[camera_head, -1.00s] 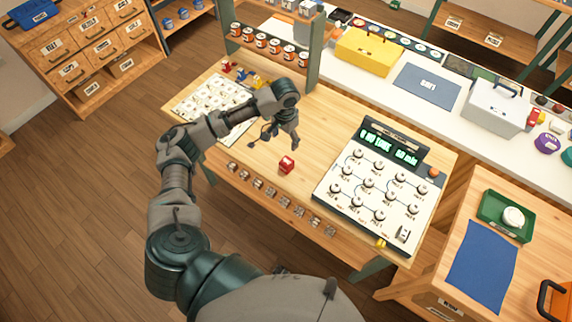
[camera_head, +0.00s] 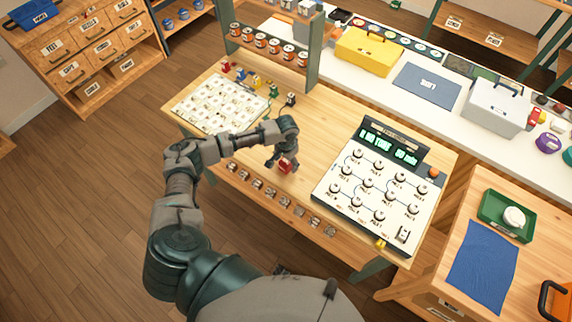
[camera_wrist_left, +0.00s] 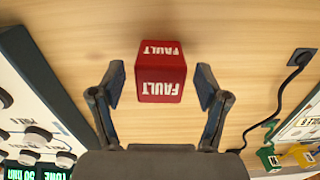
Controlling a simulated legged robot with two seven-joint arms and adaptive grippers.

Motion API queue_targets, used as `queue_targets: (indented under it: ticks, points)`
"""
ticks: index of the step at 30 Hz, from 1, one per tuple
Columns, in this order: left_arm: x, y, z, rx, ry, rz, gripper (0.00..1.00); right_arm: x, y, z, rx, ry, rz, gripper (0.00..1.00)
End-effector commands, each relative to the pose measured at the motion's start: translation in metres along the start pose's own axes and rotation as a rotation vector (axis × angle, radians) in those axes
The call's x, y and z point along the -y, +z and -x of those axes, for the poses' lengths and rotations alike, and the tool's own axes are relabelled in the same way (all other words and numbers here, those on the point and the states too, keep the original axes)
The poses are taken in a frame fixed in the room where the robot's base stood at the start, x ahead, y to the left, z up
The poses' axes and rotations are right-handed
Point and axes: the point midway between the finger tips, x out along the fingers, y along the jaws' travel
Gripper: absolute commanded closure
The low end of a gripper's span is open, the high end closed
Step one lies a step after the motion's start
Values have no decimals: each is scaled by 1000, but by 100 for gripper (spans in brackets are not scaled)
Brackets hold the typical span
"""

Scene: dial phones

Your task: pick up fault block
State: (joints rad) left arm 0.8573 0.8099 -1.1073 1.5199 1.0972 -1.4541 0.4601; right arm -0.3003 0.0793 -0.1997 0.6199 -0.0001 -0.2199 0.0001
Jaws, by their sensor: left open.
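The fault block (camera_head: 286,166) is a small red cube on the wooden table. My left gripper (camera_head: 280,165) is over the block in the head view. In the left wrist view my left gripper (camera_wrist_left: 160,88) is open, with one finger on each side of the block and a visible gap to both. The gripper partly hides the block in the head view. My right gripper is not in view.
The dial panel (camera_head: 372,190) with a lit display stands to the right of the block. A white card sheet (camera_head: 215,100) and several small coloured pieces lie at the left. Small metal parts (camera_head: 270,190) line the table's front edge. Bare wood surrounds the block.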

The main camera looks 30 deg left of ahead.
Motion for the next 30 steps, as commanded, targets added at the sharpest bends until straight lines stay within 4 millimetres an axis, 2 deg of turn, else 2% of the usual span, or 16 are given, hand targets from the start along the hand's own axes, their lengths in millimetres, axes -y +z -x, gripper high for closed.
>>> queue_targets:
  ticks: [4, 5, 12, 13, 23, 30]
  points:
    - [1, 0, 0, 0, 1, 0, 25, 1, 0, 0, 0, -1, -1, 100]
    - [1, 0, 0, 0, 1, 0, 28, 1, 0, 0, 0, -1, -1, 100]
    - [2, 0, 0, 0, 1, 0, 88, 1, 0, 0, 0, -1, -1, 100]
    - [2, 0, 0, 0, 1, 0, 91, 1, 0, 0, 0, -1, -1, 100]
    - [2, 0, 2, 0, 1, 0, 91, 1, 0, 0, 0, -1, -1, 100]
    - [1, 0, 24, -2, 2, 0, 91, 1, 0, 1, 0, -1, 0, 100]
